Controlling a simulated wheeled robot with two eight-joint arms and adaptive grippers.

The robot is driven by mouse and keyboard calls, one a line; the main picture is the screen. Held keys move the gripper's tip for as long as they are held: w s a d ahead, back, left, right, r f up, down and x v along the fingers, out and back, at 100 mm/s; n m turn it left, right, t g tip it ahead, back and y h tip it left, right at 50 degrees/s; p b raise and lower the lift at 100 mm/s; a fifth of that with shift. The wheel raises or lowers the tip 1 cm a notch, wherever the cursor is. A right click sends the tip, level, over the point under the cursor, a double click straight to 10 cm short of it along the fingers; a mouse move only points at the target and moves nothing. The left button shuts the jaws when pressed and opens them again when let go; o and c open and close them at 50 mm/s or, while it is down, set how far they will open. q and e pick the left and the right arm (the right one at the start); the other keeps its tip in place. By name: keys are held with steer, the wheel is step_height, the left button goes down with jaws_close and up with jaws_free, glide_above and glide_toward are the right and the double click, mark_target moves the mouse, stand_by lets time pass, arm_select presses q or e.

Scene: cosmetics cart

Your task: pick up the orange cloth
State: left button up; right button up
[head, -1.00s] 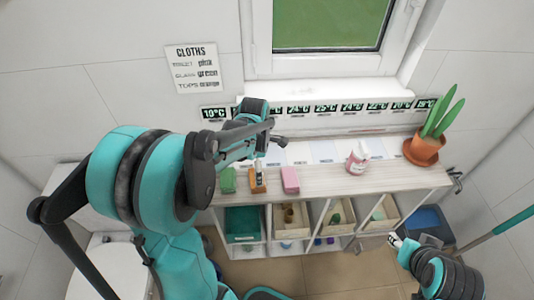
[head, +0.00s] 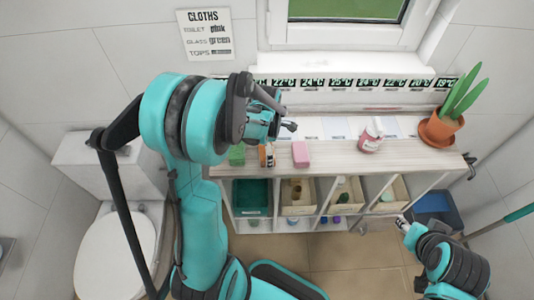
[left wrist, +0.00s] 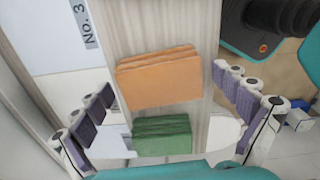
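The orange cloth (left wrist: 158,80) is a folded stack on the pale wooden shelf top in the left wrist view. In the head view the orange cloth (head: 270,160) is partly hidden behind my left gripper (head: 268,140). My left gripper (left wrist: 163,85) is open, with one finger on each side of the orange cloth in the wrist view. Nothing is held, and I cannot tell its height above the cloth. A green cloth (left wrist: 162,135) lies beside the orange one, nearer the palm. My right gripper (head: 403,222) is low at the right, away from the cloths; its fingers are too small to read.
A pink cloth (head: 300,154) lies right of the orange one on the shelf (head: 335,161). Further right stand a pink bottle (head: 371,135) and a potted plant (head: 440,127). Bins (head: 252,197) fill the compartments below. A toilet (head: 117,245) is at the left.

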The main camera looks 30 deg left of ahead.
arm_select(q)
steer(key=c, duration=0.9)
steer(key=shift+r, duration=0.1)
steer(key=shift+r+p, duration=0.3)
steer(key=shift+r, duration=0.25)
step_height(320, 180, up, 3)
steer(key=shift+p, duration=0.6)
steer(key=w+d+r+p, duration=0.2)
steer(key=d+r, duration=0.4)
steer(key=d, duration=0.5)
steer(key=shift+w+d+r, duration=0.2)
steer(key=shift+w+r, duration=0.2)
steer(key=shift+w, duration=0.1)
steer(key=o, duration=0.6)
steer(key=c, duration=0.5)
steer(key=shift+o, duration=0.2)
